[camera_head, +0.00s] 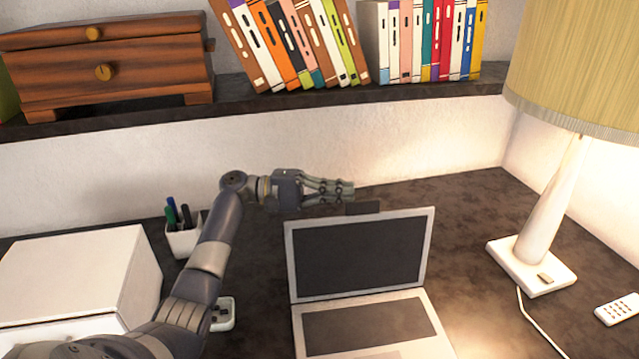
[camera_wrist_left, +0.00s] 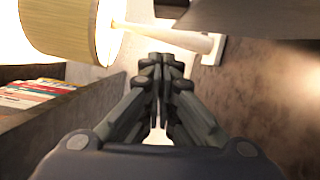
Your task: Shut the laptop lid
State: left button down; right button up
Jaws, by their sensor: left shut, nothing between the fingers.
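The laptop (camera_head: 360,258) stands open on the dark desk in the head view. Its silver-framed lid is raised and leans back a little, with the dark screen facing me; the keyboard half lies flat in front and is cut off by the lower edge. My left gripper (camera_head: 350,191) is above and behind the lid's top edge, pointing right. It is shut and empty; its closed fingers (camera_wrist_left: 160,92) also show in the left wrist view. I cannot tell whether it touches the lid. My right gripper is not in view.
A lamp (camera_head: 545,215) stands right of the laptop, with a cord and a white remote (camera_head: 618,309) near it. A pen holder (camera_head: 184,238) and white box (camera_head: 80,280) are at left. A shelf (camera_head: 250,103) with books and a wooden drawer box (camera_head: 110,65) overhangs the back.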

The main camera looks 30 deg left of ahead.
pick_arm(q)
jog(key=s+d, duration=0.1)
jog(key=s+d+p, duration=0.1)
jog(key=shift+s+r, duration=0.2)
jog(key=shift+s, duration=0.15)
jog(key=shift+a, duration=0.1)
